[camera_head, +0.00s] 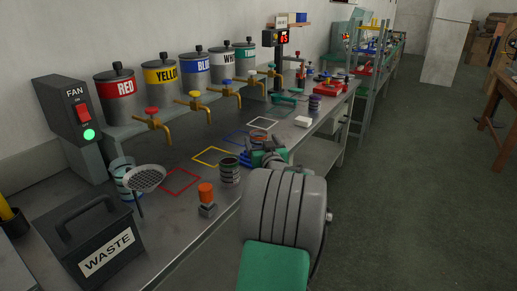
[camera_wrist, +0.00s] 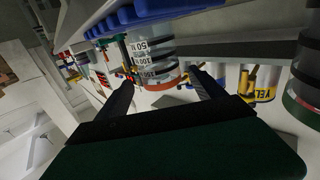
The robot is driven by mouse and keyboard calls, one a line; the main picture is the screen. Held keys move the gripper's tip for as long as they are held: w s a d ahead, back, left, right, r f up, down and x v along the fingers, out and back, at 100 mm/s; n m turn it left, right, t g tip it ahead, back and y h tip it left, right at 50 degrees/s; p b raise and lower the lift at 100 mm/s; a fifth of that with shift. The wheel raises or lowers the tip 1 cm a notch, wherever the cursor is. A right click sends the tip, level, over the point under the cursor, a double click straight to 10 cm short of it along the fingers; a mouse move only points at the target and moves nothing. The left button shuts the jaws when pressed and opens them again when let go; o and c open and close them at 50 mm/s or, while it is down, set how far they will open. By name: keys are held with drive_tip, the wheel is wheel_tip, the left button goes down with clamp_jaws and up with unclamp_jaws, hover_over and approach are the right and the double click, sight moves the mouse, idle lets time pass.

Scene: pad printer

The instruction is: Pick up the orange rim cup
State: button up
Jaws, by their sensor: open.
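A clear cup (camera_wrist: 150,58) with dark measuring marks and an orange-red band at one end shows in the wrist view, beyond and between my fingertips. My gripper (camera_wrist: 162,78) is open, its two dark fingers apart with nothing held between them. In the head view my gripper (camera_head: 250,158) is over the bench, partly hidden by my own arm. I cannot tell whether the fingers touch the cup.
Colour-labelled paint tanks with taps (camera_head: 152,122) line the back of the bench. Another cup (camera_head: 121,180), a strainer (camera_head: 146,178), an orange-topped item (camera_head: 206,196) and a waste bin (camera_head: 95,240) are at left. Floor at right is clear.

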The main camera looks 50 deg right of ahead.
drive_tip(key=x, duration=0.4)
drive_tip(key=shift+r, duration=0.1)
drive_tip(key=shift+c, duration=0.5)
drive_tip(key=c, duration=1.3)
drive_tip(key=shift+o, duration=0.2)
